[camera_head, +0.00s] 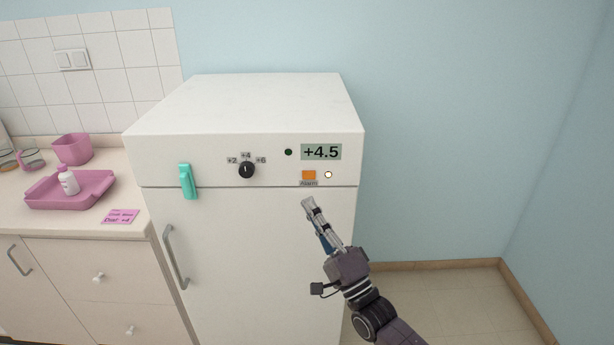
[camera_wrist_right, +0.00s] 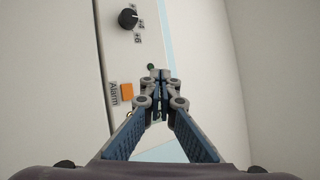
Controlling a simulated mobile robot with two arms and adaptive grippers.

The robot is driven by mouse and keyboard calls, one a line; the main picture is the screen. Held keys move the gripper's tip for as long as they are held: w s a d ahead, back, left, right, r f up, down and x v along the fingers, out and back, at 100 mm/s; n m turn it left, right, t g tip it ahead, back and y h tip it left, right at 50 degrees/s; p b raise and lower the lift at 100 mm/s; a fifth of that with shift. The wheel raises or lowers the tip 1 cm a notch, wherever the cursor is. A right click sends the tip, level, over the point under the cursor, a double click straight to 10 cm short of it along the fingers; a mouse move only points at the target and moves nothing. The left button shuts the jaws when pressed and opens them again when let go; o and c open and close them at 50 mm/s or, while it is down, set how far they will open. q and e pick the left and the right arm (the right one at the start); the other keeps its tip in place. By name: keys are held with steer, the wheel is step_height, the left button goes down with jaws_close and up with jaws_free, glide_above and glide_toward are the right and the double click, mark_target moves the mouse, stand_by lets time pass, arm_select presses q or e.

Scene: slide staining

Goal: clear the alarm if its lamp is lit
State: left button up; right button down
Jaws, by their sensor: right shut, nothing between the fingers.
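The white fridge (camera_head: 250,245) has a front control panel. An orange square button (camera_head: 309,175) sits at the panel's right, labelled "Alarm"; it also shows in the right wrist view (camera_wrist_right: 127,91). Right of it is a small round lamp (camera_head: 328,174) with a bright pale centre and amber rim; it looks lit. A dark green lamp (camera_head: 288,152) sits above, left of a display (camera_head: 321,152) reading +4.5. My right gripper (camera_head: 308,203) is shut and empty, its tips just below the button in the head view; it also shows in the wrist view (camera_wrist_right: 160,75). My left gripper is out of view.
A black dial (camera_head: 247,170) and a teal clip-like piece (camera_head: 187,181) are on the fridge front, with a grey door handle (camera_head: 175,257) below. Left, a counter holds a pink tray (camera_head: 50,200) with a white bottle (camera_head: 68,181), and a pink note (camera_head: 121,216). Floor to the right is clear.

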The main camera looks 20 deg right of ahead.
steer(key=b, duration=0.6)
glide_toward(309, 175)
steer(key=w+a+r, duration=0.3)
steer(key=r, duration=0.1)
steer(key=shift+w+a+r, duration=0.2)
steer(key=shift+w, duration=0.3)
stand_by(0.6)
steer(key=shift+w+b, duration=0.15)
steer(key=shift+b, duration=0.15)
steer(key=shift+w+d, duration=0.1)
steer(key=shift+w, duration=0.15)
